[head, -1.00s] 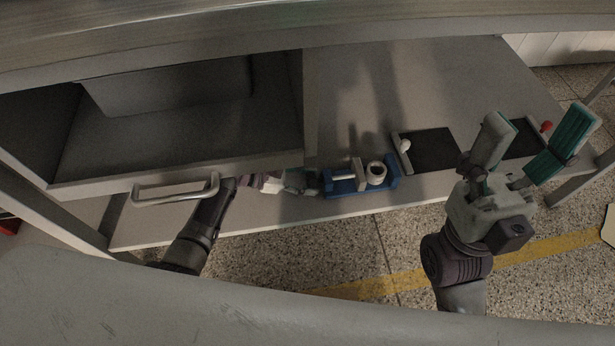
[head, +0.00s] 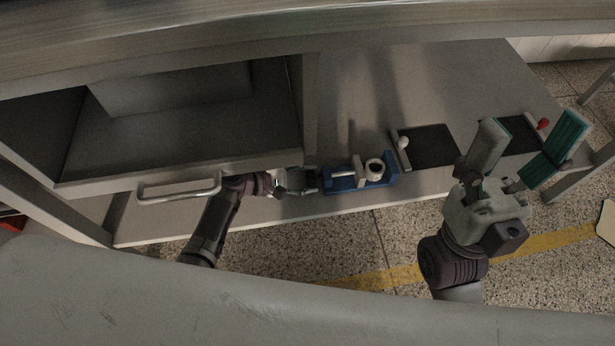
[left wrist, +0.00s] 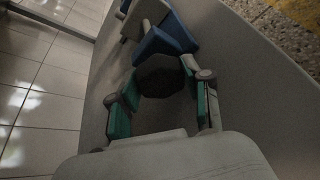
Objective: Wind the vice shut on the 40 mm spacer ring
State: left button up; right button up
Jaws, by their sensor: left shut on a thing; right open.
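The blue vice (head: 345,185) lies on the lower shelf near its front edge. A pale ring (head: 374,168), the spacer ring, stands in it between the upright pale moving jaw (head: 357,168) and the blue end block at right. I cannot tell whether the jaw touches the ring. My left gripper (head: 312,182) is at the vice's left end, partly under the drawer. In the left wrist view its teal-padded fingers are shut on the dark many-sided knob (left wrist: 160,76) of the vice. My right gripper (head: 533,125) is open and empty, above the shelf's right part.
A drawer (head: 90,185) with a handle (head: 180,188) hangs above the left arm. The shelf (head: 430,85) behind is clear.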

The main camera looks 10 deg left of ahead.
pick_arm(q)
jog(key=o, duration=1.2)
jog(key=shift+c, duration=0.2)
jog(key=v, duration=1.2)
jog(key=shift+f, duration=0.1)
